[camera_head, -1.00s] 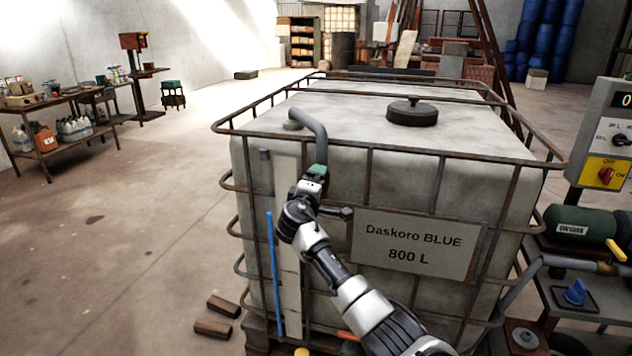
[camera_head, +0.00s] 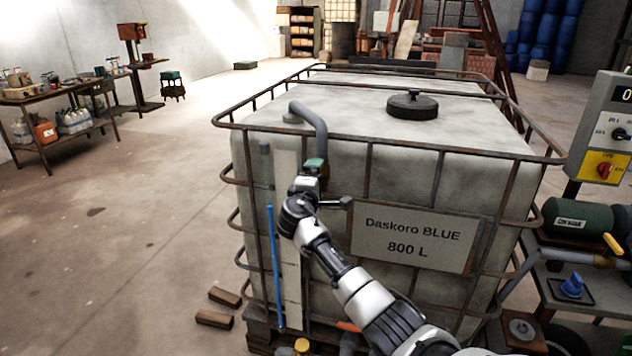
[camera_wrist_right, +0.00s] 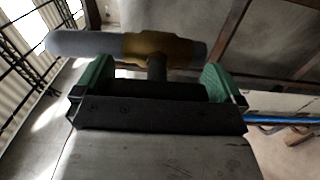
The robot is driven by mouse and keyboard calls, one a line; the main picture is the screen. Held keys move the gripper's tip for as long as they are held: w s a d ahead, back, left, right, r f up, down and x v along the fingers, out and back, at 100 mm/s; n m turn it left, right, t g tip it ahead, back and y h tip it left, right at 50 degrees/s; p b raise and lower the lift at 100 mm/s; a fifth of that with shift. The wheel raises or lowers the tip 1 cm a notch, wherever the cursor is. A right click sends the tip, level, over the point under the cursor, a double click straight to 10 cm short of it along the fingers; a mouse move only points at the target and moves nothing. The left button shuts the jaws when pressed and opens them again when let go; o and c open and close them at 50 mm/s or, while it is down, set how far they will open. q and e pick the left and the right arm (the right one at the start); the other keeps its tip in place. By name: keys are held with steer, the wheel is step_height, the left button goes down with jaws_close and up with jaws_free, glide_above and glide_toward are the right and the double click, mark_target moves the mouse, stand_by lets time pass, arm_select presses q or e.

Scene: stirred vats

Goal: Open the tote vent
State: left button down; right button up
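The tote (camera_head: 262,230) is a whitish caged tank with a "Daskoro BLUE 800 L" plate (camera_head: 412,240). A grey bent pipe (camera_head: 311,117) rises from its top near the left front corner and curves down over the front; I take it for the vent. My right gripper (camera_head: 314,166) is at the pipe's lower end. In the right wrist view its green fingers (camera_wrist_right: 158,88) stand wide apart. Just beyond them is a brass-coloured valve body (camera_wrist_right: 163,47) on a grey pipe (camera_wrist_right: 85,44), with a dark stem reaching between the fingers. I cannot tell whether they touch it. My left gripper is out of view.
Rusty cage bars (camera_head: 370,170) surround the tote close to my arm. A black lid (camera_head: 412,106) sits on top. A blue rod (camera_head: 274,265) stands at the front left. A control box (camera_head: 605,130) and green pump (camera_head: 578,220) stand at right. The left floor is mostly open.

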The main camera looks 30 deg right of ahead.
steer(key=shift+a, duration=0.1)
steer(key=b+v, duration=0.1)
steer(key=v, duration=0.9)
steer(key=shift+s+a+b, duration=0.2)
steer(key=shift+a+b, duration=0.05)
steer(key=shift+b, duration=0.15)
